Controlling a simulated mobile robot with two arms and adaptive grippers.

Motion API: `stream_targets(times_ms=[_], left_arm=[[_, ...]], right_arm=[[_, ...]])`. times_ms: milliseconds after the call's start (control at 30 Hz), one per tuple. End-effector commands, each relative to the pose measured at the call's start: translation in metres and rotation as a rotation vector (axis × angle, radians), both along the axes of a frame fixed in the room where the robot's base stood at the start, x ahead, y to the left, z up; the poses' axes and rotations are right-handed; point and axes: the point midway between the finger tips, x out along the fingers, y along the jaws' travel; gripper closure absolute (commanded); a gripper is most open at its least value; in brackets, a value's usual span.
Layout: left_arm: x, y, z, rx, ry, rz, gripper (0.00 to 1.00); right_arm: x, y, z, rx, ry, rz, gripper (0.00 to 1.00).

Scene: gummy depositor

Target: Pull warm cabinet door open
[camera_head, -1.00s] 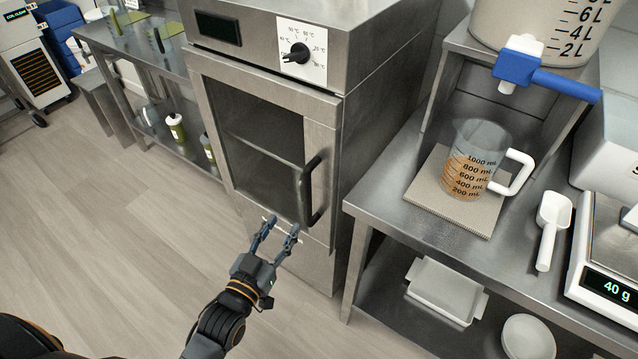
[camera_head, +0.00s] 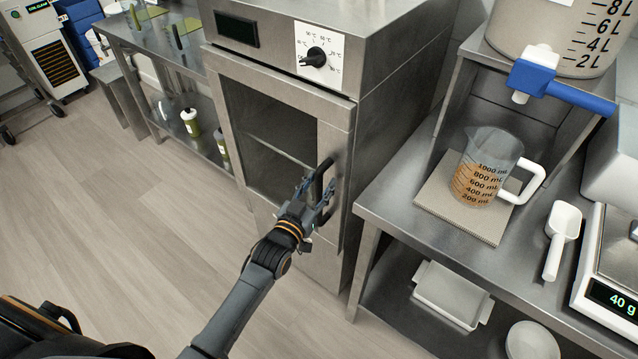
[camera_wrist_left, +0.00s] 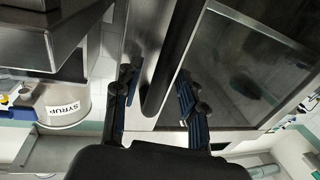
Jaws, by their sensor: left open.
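The warm cabinet (camera_head: 385,80) is a tall steel unit with a dial on top. Its glass-panelled door (camera_head: 265,120) appears closed in the head view. The black bar handle (camera_head: 325,180) stands upright on the door's right side. My left gripper (camera_head: 318,190) is open at the handle's lower part. In the left wrist view, the handle (camera_wrist_left: 172,60) runs between the two spread blue-padded fingers of my left gripper (camera_wrist_left: 158,100), with space on both sides. My right gripper is not in view.
A steel table (camera_head: 400,215) stands right of the cabinet, with a measuring jug (camera_head: 485,165) on a mat, a white scoop (camera_head: 562,235) and a scale (camera_head: 610,270). A steel bench (camera_head: 150,45) is at left. The floor in front of the door is clear.

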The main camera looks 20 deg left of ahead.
Motion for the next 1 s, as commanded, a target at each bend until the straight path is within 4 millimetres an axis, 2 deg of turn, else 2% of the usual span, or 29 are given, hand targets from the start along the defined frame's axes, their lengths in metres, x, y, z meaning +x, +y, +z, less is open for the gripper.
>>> stream_targets(times_ms=[233,267,433,467,800,1000], left_arm=[[0.001,0.000,-0.001,0.000,0.001,0.000,0.59],[0.001,0.000,-0.001,0.000,0.001,0.000,0.63],[0.000,0.000,0.000,0.000,0.001,0.000,0.97],[0.000,0.000,0.000,0.000,0.001,0.000,1.00],[-0.002,0.001,0.000,0.001,0.001,-0.005,1.00],[-0.023,0.009,0.000,0.008,0.004,-0.046,1.00]], right_arm=[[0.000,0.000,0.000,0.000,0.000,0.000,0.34],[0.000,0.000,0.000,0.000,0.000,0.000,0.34],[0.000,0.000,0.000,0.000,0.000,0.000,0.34],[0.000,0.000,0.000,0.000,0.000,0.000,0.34],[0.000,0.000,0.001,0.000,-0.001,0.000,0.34],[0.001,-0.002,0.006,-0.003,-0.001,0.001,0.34]])
